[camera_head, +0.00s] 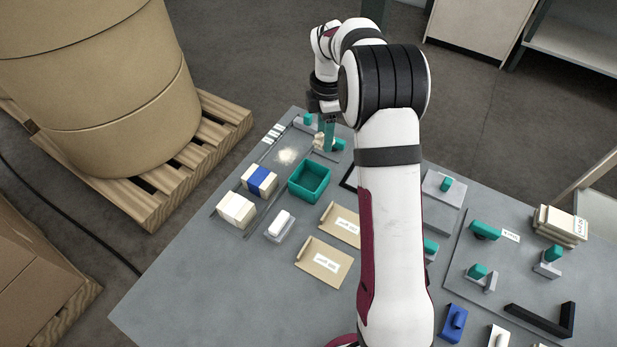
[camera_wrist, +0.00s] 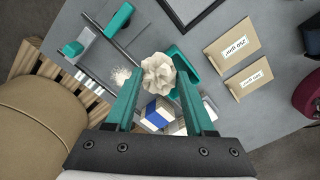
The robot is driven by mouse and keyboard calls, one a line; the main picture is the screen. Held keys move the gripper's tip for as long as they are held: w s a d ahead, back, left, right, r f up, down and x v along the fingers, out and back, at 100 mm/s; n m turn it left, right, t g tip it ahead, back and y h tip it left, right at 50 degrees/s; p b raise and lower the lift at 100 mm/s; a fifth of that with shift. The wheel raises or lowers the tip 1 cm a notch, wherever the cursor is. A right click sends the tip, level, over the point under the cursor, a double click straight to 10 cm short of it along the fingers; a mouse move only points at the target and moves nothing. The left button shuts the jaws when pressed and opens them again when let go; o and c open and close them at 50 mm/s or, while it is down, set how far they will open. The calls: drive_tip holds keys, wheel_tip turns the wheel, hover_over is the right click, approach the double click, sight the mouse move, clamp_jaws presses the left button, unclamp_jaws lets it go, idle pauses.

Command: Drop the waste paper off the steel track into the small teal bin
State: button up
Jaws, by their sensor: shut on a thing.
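My gripper (camera_wrist: 159,76) has teal fingers and is shut on the crumpled cream waste paper (camera_wrist: 158,72), which shows between the fingertips. In the head view my gripper (camera_head: 328,136) points down near the far end of the table, with the paper (camera_head: 318,141) at its tips. The small teal bin (camera_head: 310,181) stands open on the table, nearer the head camera than my gripper. In the wrist view the bin (camera_wrist: 184,60) is partly hidden by the paper and a finger. The steel track (camera_head: 262,152) runs along the table's left edge.
Pale scraps (camera_head: 288,156) lie by the track. A blue-banded block (camera_head: 260,180) and a white-banded block (camera_head: 237,210) stand left of the bin. Kraft envelopes (camera_head: 325,262) lie in front of it. A teal-handled piece (camera_wrist: 119,20) stands near the track. A large kraft roll (camera_head: 100,90) stands beyond the table.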

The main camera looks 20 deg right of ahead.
idle(0.4)
drive_tip(key=s+a, duration=0.2)
drive_tip(key=s, duration=0.1)
drive_tip(key=shift+a+f, duration=0.2)
drive_tip(key=shift+f, duration=0.1)
drive_tip(key=shift+s+f, duration=0.15)
drive_tip(key=shift+f, duration=2.9)
drive_tip(key=o, duration=1.4)
